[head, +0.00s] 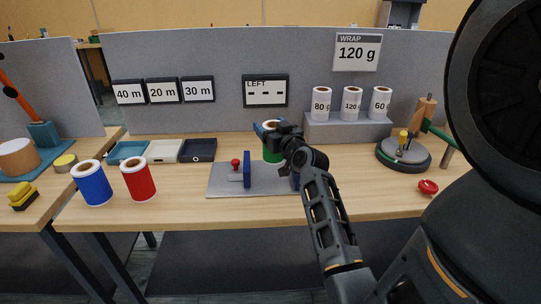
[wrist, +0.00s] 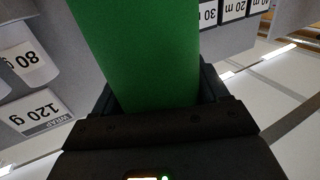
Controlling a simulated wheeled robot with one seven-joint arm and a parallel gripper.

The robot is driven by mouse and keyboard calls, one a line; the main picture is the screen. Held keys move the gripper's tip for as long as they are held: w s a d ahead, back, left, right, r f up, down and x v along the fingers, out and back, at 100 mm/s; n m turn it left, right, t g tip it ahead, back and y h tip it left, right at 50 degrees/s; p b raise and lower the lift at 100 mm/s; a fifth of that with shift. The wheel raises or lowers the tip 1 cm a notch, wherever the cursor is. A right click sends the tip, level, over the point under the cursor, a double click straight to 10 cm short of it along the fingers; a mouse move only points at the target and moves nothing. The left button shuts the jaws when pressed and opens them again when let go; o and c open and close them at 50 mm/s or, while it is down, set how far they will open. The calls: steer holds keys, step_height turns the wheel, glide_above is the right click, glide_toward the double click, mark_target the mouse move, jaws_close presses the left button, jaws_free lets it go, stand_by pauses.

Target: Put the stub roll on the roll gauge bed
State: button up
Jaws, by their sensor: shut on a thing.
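My gripper (head: 277,136) is shut on a green roll with a white top end and brown core (head: 272,154). The roll looks upright, and its green side fills the middle of the wrist view (wrist: 140,50) between the dark jaws (wrist: 155,100). The roll gauge bed (head: 222,184) is a flat grey plate on the table with a blue upright jaw (head: 247,170) and a red knob (head: 235,163). A second blue part is mostly hidden by my arm. The roll shows at the bed's back edge; I cannot tell whether it touches the plate.
A blue roll (head: 92,186) and a red roll (head: 139,182) stand at the left front. Shallow trays (head: 162,150) lie behind them. Several white weight-marked rolls stand on a grey step (head: 346,129).

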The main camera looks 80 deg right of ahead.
steer(key=shift+f+b, duration=0.7)
steer(key=shift+f, duration=2.4)
steer(key=shift+f, duration=0.15)
steer(key=o, duration=1.1)
steer(key=shift+o, duration=0.2)
steer(key=shift+r, duration=0.25)
steer(key=b+v, duration=0.3)
steer(key=v, duration=0.9)
